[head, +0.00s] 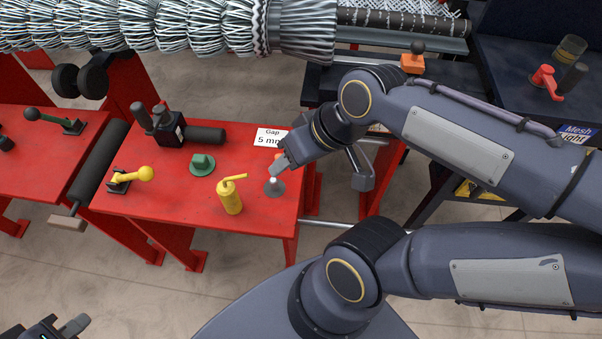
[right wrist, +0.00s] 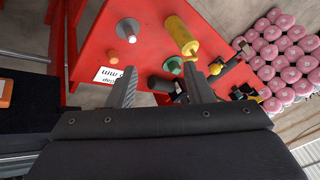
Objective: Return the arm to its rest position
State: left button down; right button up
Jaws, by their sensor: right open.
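My right arm (head: 460,140) reaches in from the right in the head view, over the right edge of the red table. My right gripper (right wrist: 160,78) is open, with its two fingers spread apart and nothing between them. In the right wrist view the table items lie beyond its fingertips. My left gripper (head: 62,328) shows only in part at the bottom left corner of the head view, low and away from the table; its jaw opening is not clear.
The red table (head: 255,225) carries a yellow oil can (head: 231,198), a green knob (head: 202,165), a yellow-handled lever (head: 133,176), a grey cone-shaped knob (head: 275,188) and a "Gap 5 mm" card (head: 270,137). A wire mesh roll (head: 160,25) lies behind. An orange-based knob (head: 413,62) is back right.

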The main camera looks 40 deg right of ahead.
jog(key=s, duration=0.1)
jog(key=f+m, duration=0.1)
jog(key=s, duration=0.1)
jog(key=shift+s+a+f+t, duration=0.25)
jog(key=shift+s+f+t, duration=0.1)
jog(key=shift+t, duration=0.05)
notch_tip(320, 180, up, 8)
jog(key=p, duration=0.8)
